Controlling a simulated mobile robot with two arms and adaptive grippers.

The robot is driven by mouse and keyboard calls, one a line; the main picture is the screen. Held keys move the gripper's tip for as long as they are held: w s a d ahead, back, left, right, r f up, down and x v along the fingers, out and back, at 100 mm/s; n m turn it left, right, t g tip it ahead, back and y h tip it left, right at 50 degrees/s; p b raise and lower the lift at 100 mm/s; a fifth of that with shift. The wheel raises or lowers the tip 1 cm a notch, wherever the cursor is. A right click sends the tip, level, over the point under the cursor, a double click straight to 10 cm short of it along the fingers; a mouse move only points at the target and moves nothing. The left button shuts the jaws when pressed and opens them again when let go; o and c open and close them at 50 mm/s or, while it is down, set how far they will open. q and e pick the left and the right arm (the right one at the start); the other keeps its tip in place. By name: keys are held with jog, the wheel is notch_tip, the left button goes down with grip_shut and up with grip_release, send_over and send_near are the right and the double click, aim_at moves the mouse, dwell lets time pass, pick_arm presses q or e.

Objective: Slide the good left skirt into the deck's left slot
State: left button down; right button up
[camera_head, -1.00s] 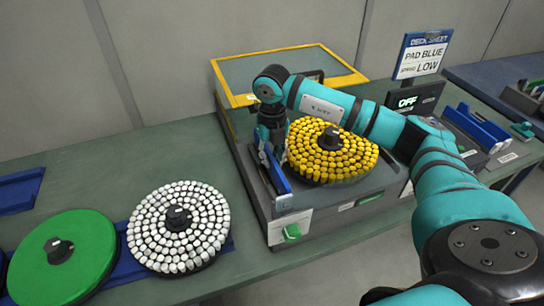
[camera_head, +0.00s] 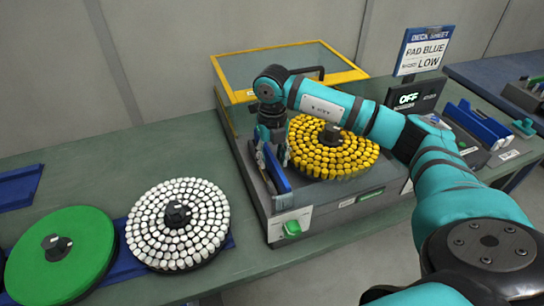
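The deck (camera_head: 338,212) is a grey box with a yellow-framed clear cover (camera_head: 345,75) and a round disc of yellow bristles (camera_head: 335,155). A blue skirt (camera_head: 278,175) stands on edge along the deck's left side, left of the yellow disc. My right gripper (camera_head: 271,155) reaches down from above at this side, its fingers around the skirt's upper part and seemingly closed on it. The left slot is hidden by the skirt and gripper, so I cannot tell how deep the skirt sits. My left gripper is not in view.
A white bristle disc (camera_head: 200,225) and a green disc (camera_head: 85,250) lie on the bench at left. More blue strips (camera_head: 480,125) sit in a grey holder at right. A sign (camera_head: 424,52) reads PAD BLUE, LOW; a display (camera_head: 415,97) reads OFF.

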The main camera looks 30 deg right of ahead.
jog(key=shift+r, duration=0.1)
notch_tip(320, 180, up, 12)
dwell(0.5)
dwell(0.5)
